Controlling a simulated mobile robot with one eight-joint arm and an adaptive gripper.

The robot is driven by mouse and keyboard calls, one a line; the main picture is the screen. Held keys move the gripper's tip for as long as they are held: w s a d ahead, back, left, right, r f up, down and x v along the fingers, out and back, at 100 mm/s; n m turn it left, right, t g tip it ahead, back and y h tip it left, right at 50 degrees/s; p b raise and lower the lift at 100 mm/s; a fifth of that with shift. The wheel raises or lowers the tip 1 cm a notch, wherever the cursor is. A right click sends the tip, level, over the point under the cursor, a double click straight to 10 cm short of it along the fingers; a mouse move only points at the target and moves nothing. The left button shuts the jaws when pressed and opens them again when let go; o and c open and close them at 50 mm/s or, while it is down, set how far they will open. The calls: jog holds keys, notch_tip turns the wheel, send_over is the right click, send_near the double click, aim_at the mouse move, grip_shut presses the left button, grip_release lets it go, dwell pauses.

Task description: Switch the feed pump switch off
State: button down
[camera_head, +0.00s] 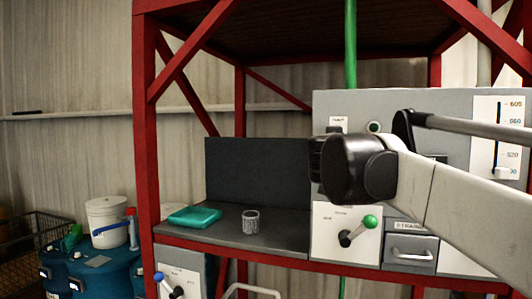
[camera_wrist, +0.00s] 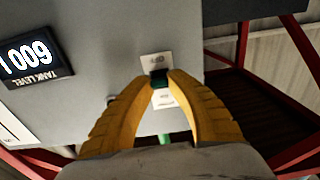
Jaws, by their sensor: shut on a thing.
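The feed pump switch (camera_wrist: 159,79) is a small dark toggle on the grey panel in the wrist view. A plate above it in the picture reads OFF upside down, and a second small plate lies just below it. My gripper (camera_wrist: 158,76) has its two yellow fingers closed together at the tips on the toggle. The fingertips cover part of the toggle, so its exact tilt is hard to tell. In the head view, my arm and dark wrist stand in front of the grey control panel (camera_head: 350,101) and hide the switch and my fingers.
A green-knobbed lever (camera_head: 370,221) and a drawer (camera_head: 409,252) are below my arm. A metal cup (camera_head: 250,221) and a teal tray (camera_head: 195,216) are on the shelf at left. A red frame post (camera_head: 146,130) stands left. A tank level display (camera_wrist: 36,58) shows beside my gripper.

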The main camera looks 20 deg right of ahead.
jog(key=shift+w+f+t+h+b, duration=0.1)
jog(key=shift+f+t+h+b, duration=0.2)
jog(key=shift+t+h+b, duration=0.35)
jog(key=shift+r+t, duration=0.1)
jog(key=shift+t, duration=0.15)
jog(key=c, duration=1.3)
grip_release()
jog(key=shift+o, duration=0.2)
jog(key=v, duration=1.2)
jog(key=shift+d, duration=0.1)
